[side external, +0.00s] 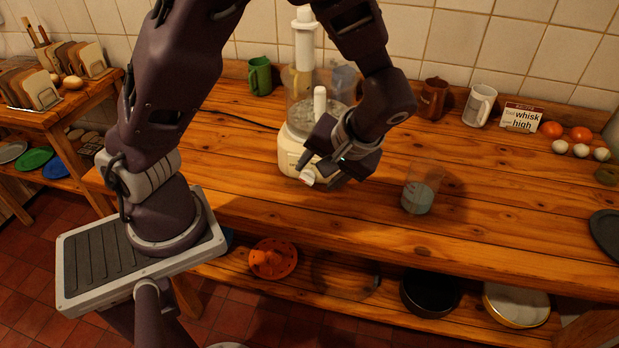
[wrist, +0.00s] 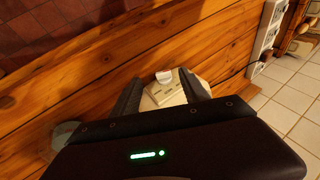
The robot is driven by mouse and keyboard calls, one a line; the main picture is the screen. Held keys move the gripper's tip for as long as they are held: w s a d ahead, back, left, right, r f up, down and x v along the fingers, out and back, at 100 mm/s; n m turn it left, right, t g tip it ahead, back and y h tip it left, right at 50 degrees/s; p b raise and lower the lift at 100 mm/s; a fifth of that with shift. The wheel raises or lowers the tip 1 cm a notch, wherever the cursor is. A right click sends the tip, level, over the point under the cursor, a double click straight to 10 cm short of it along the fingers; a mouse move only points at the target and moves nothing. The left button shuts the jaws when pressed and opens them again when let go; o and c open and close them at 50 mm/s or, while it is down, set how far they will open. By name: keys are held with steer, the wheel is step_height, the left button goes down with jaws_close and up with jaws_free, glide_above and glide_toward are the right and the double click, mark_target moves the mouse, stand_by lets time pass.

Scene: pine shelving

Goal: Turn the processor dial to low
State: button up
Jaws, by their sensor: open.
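The cream food processor (side external: 292,150) stands on the wooden counter against the tiled wall, with a clear bowl and a tall white pusher. Its white dial (side external: 308,177) is at the front of the base, and it also shows in the wrist view (wrist: 164,77). My gripper (side external: 322,172) is at the front of the processor, with its fingers on either side of the dial. In the wrist view my gripper (wrist: 162,92) is open, with the dial and part of the base between the fingers. I cannot tell whether a finger touches the dial. The dial's markings are too small to read.
A glass of bluish content (side external: 417,197) stands right of my gripper. Behind are a green mug (side external: 260,76), a brown mug (side external: 432,98), a white mug (side external: 480,105) and a card (side external: 520,117) with "whisk" and "high" on it. The counter's front middle is clear.

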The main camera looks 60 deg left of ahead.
mark_target(306, 182)
steer(key=shift+y, duration=0.6)
steer(key=x, duration=0.5)
steer(key=w+x, duration=0.1)
steer(key=x, duration=0.1)
steer(key=shift+a+f, duration=0.25)
steer(key=shift+c, duration=0.2)
jaws_close()
